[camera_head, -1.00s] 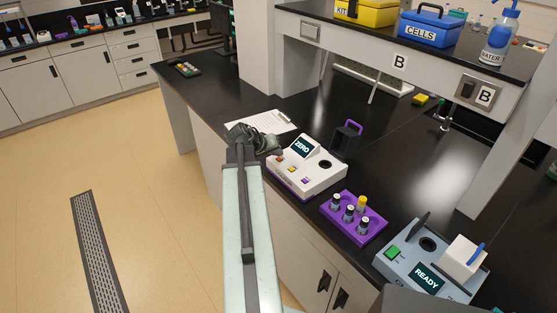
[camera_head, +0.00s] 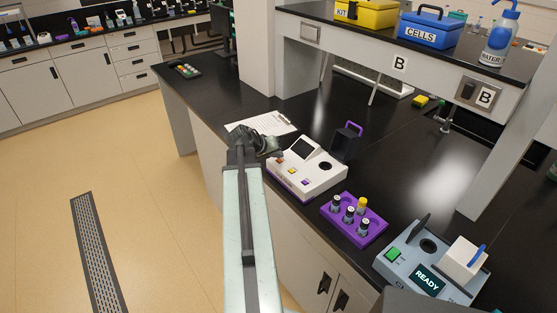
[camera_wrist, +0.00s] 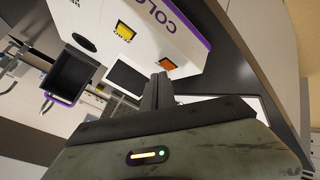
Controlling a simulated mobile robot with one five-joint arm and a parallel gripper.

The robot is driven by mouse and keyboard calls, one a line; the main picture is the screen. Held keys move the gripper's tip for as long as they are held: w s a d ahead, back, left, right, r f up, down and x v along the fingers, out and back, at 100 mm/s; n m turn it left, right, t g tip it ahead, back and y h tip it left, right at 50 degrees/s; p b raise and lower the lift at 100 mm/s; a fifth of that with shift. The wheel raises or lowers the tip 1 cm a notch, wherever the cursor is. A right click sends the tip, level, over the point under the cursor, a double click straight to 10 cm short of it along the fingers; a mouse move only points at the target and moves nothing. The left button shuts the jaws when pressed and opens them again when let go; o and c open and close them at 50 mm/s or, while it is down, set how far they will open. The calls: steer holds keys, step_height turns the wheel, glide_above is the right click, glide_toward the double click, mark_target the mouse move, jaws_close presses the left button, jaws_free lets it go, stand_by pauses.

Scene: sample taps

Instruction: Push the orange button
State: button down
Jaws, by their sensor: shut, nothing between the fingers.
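The orange button (camera_wrist: 167,64) sits on the white device (camera_head: 322,175) with purple trim, beside a yellow button (camera_wrist: 125,31) in the wrist view. In the head view, the orange button (camera_head: 280,159) is at the device's left end, and a purple button (camera_head: 305,183) is at the other end of the row. My gripper (camera_wrist: 161,76) is shut and empty, its tips just beside the orange button in the wrist view. Whether they touch it, I cannot tell. The device's screen (camera_head: 303,148) is dark.
A black lid with a purple handle (camera_head: 347,141) stands behind the device. A purple rack (camera_head: 345,226) with vials and a blue-grey device (camera_head: 405,268) reading READY are to the right. Open bench lies behind them.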

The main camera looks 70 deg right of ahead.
mark_target(278, 162)
steer(key=shift+r, duration=0.25)
step_height(278, 162, up, 6)
steer(key=p, duration=0.6)
